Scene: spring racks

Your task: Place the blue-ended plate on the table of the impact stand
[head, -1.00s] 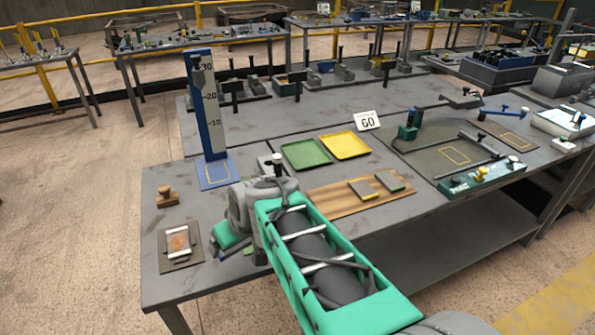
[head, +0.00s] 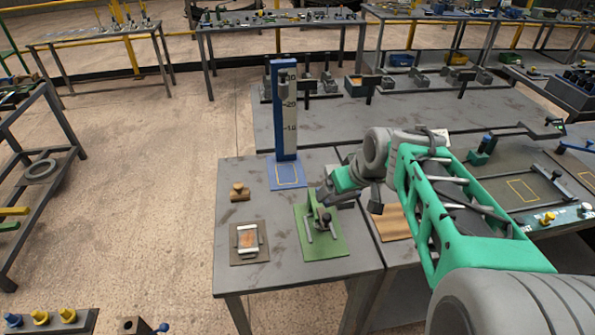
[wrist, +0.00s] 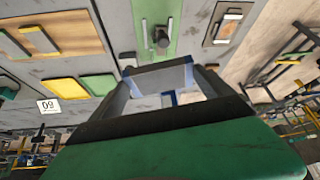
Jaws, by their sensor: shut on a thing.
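My gripper (head: 326,195) is shut on a grey plate with blue ends; in the wrist view the plate (wrist: 158,79) lies across between the fingers, above the table. In the head view the plate is too small and covered to make out clearly. A tall blue stand with a number scale (head: 285,115), which looks like the impact stand, rises left of and behind my gripper. In the wrist view, part of something blue shows beyond the held plate.
A green-based fixture (head: 322,246) with upright parts stands just below my gripper. A framed pad (head: 249,242) and a wooden knob block (head: 239,192) are to its left. A wooden board (head: 392,222) lies to the right, partly behind my arm. Grey tabletop (head: 236,172) is free left of the stand.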

